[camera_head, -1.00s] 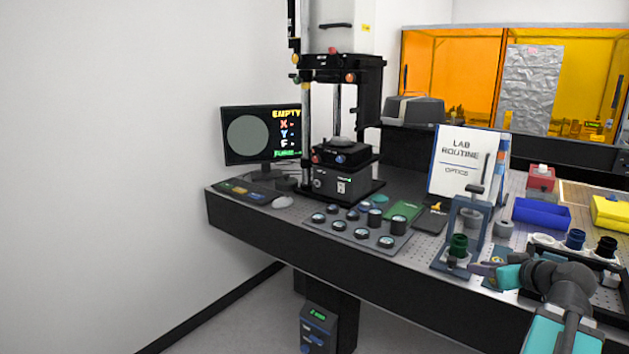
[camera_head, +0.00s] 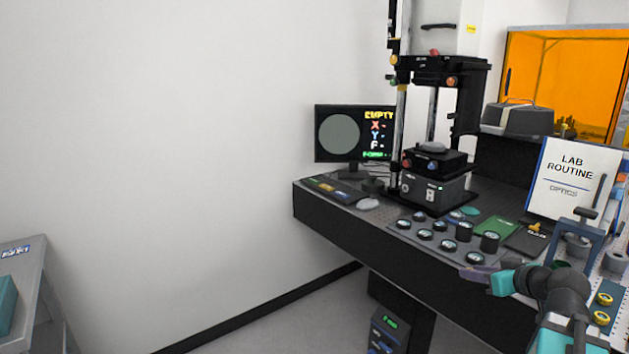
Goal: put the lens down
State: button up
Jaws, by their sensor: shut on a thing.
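My gripper (camera_head: 488,277), with teal parts, is at the lower right, in front of the table's front edge. It is shut on a small purplish-grey thing at its tip, which looks like the lens (camera_head: 474,272); its shape is hard to make out. Several round lenses and dark mounts stand on a dark grey mat (camera_head: 405,228) on the optical table (camera_head: 330,212), to the left of and beyond my gripper. The interferometer (camera_head: 437,160) stands behind them.
A monitor (camera_head: 353,134) reading EMPTY stands at the table's far left. A LAB ROUTINE sign (camera_head: 566,178) and a blue-grey stand (camera_head: 570,240) are at the right. A grey side table (camera_head: 30,260) with a teal object (camera_head: 6,305) is at the far left. Open floor lies between.

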jog(key=w+a, duration=0.4)
jog(key=a, duration=0.6)
jog(key=w+a, duration=0.4)
jog(key=a, duration=0.6)
jog(key=w+a, duration=0.4)
jog(key=a, duration=0.6)
jog(key=w+d+r+m+h, duration=0.1)
jog(key=d, duration=0.1)
jog(key=w+d+r+m+h, duration=0.1)
jog(key=d+r+m+h, duration=0.1)
jog(key=shift+w+r, duration=0.1)
